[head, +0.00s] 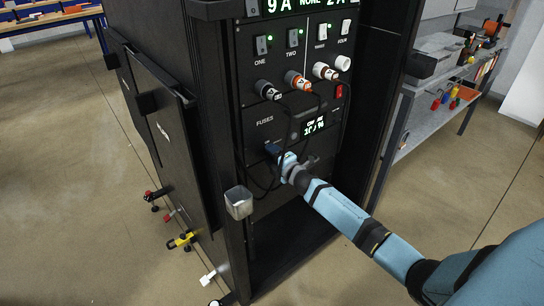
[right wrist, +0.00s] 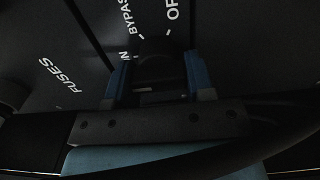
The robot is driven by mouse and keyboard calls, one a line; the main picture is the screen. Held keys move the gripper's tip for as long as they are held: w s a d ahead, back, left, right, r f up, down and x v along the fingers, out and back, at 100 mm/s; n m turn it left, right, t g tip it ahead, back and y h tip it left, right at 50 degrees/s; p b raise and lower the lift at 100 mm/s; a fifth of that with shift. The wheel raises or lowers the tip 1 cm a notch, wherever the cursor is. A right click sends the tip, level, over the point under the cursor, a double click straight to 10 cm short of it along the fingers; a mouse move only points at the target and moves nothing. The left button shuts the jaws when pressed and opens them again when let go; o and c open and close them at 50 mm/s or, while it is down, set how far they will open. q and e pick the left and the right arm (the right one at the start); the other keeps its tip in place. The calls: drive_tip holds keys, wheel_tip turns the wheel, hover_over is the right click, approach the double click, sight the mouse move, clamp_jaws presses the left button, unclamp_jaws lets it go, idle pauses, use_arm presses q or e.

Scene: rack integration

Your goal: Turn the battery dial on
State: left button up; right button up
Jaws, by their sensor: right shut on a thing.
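The battery dial (right wrist: 158,68) is a dark knob between my right gripper's blue fingers (right wrist: 158,80) in the right wrist view. White lettering around it reads "BYPASS", a partly cut-off "OF" and a partly covered "N". I cannot tell which mark the dial points to. In the head view my right gripper (head: 279,155) is at the lower rack panel, below the "FUSES" label, and hides the dial. It is shut on the dial. My left gripper is not in view.
Dark cables (head: 268,182) hang close to the gripper. Switches and plugged connectors (head: 297,81) are above. A small metal cup (head: 239,202) is on the rack's front post.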

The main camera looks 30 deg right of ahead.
drive_tip(key=o, duration=0.9)
drive_tip(key=shift+s, duration=0.15)
use_arm(q)
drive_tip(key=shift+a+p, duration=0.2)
drive_tip(key=shift+p, duration=0.5)
use_arm(e)
drive_tip(key=s, duration=0.9)
drive_tip(key=s+d, duration=0.1)
drive_tip(key=s, duration=0.3)
drive_tip(key=shift+s, duration=0.3)
